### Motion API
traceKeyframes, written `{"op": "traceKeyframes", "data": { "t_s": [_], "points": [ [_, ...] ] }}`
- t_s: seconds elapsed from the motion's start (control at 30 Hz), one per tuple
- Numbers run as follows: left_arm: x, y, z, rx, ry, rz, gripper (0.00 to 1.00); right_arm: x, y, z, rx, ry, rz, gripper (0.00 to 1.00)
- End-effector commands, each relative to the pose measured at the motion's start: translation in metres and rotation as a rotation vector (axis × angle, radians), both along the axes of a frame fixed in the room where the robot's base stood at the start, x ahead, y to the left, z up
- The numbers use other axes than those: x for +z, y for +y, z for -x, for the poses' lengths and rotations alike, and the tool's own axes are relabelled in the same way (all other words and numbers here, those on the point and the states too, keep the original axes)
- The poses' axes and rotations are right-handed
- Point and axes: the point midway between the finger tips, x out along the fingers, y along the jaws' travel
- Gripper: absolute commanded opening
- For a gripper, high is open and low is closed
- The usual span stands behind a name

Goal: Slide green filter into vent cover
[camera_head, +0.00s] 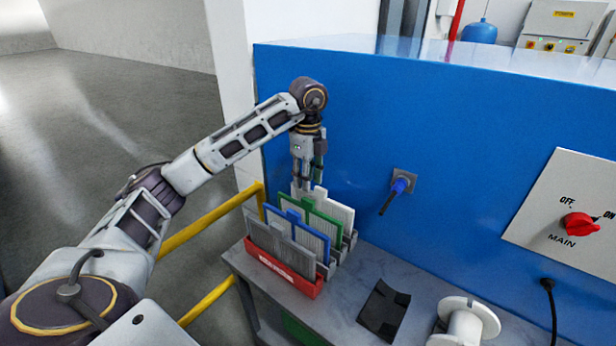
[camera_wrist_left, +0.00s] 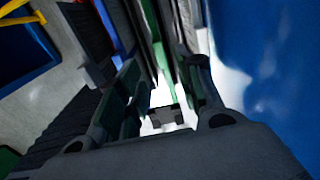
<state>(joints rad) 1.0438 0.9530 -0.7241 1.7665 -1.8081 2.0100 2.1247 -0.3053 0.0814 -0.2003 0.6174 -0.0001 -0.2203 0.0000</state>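The green filter (camera_head: 324,226) stands upright in a slotted rack, between a blue-framed filter (camera_head: 297,232) and a white one (camera_head: 333,209). My left gripper (camera_head: 306,182) points down just above the rack, at the top of the green and white filters. In the left wrist view the two fingers (camera_wrist_left: 163,95) are apart, with the green filter (camera_wrist_left: 158,58) showing in line with the gap between them. I cannot tell whether they touch it. I cannot make out a vent cover in either view. My right gripper is not in view.
The red-fronted rack (camera_head: 284,279) also holds a grey filter (camera_head: 268,241). A black holder (camera_head: 384,310) and a white spool (camera_head: 464,325) sit on the grey bench. A yellow rail (camera_head: 208,218) runs at left.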

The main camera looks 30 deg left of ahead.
Motion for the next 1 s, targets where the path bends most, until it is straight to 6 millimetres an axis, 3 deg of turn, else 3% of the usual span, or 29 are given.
{"op": "traceKeyframes", "data": {
  "t_s": [0.37, 1.0],
  "points": [
    [-0.015, 0.000, 0.000, 0.000, 0.002, -0.001, 0.36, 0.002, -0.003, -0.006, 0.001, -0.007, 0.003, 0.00],
    [-0.088, 0.000, 0.001, 0.000, 0.002, 0.000, 0.36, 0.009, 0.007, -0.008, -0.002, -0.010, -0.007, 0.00]
  ]
}}
